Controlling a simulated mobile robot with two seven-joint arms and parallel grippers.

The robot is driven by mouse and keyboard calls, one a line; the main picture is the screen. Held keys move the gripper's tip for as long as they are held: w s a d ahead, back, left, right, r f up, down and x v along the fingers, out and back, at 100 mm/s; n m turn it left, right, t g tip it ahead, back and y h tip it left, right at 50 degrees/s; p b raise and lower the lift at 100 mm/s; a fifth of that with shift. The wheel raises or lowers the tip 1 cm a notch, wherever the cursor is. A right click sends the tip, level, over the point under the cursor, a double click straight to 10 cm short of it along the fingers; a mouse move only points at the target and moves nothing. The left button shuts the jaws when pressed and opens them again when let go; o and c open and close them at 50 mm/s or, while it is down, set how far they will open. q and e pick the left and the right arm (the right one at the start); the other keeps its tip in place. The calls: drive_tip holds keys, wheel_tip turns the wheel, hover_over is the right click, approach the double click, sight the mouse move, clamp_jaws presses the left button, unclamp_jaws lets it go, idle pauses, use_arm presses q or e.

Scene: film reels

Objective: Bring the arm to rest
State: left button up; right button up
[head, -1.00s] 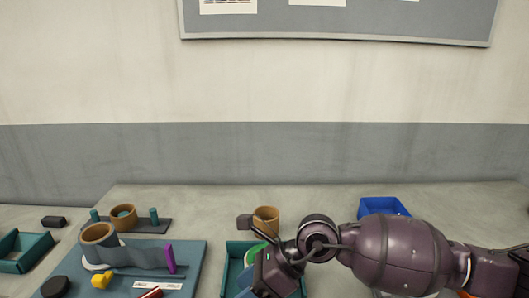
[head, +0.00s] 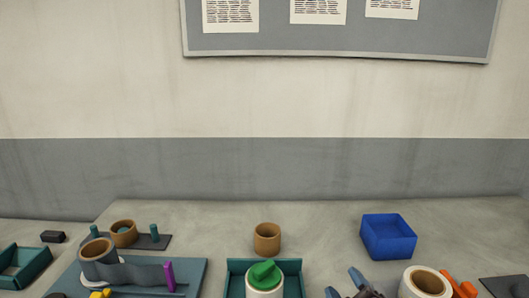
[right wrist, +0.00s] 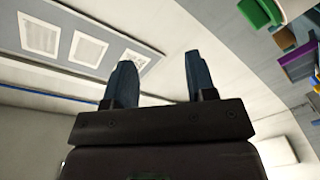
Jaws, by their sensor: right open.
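My right gripper (head: 344,284) is low in the head view, to the right of the teal tray, with only its blue-grey fingers and a bit of its body showing. In the right wrist view the two fingers (right wrist: 158,75) stand apart with nothing between them. A white roll with a green top (head: 264,276) is in the teal tray (head: 293,266), apart from the gripper. A green piece (right wrist: 262,12) shows in the top right of the right wrist view. My left gripper is not in view.
A brown ring (head: 267,239) stands behind the tray. A blue bin (head: 388,238) is at the back right. A white roll with a brown core (head: 427,283) stands close right of my gripper. A board (head: 192,270) with a reel and purple block is at left.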

drive_tip(key=s+d+f+m+g+h, duration=0.4)
drive_tip(key=s+d+f+m+g, duration=0.35)
drive_tip(key=f, duration=0.25)
drive_tip(key=s+d+f+m+g+y, duration=0.1)
drive_tip(key=s+d+f+m+g, duration=0.2)
drive_tip(key=s, duration=0.5)
drive_tip(key=s+d+f+g, duration=0.2)
drive_tip(key=s+f+g, duration=0.25)
drive_tip(key=s, duration=0.35)
drive_tip(key=w+f+t, duration=0.7)
drive_tip(key=f+t, duration=0.1)
drive_tip(key=f, duration=0.2)
drive_tip(key=shift+f+t+y, duration=0.3)
drive_tip(key=shift+f, duration=0.05)
drive_tip(key=shift+w+n, duration=0.1)
drive_tip(key=shift+n, duration=0.15)
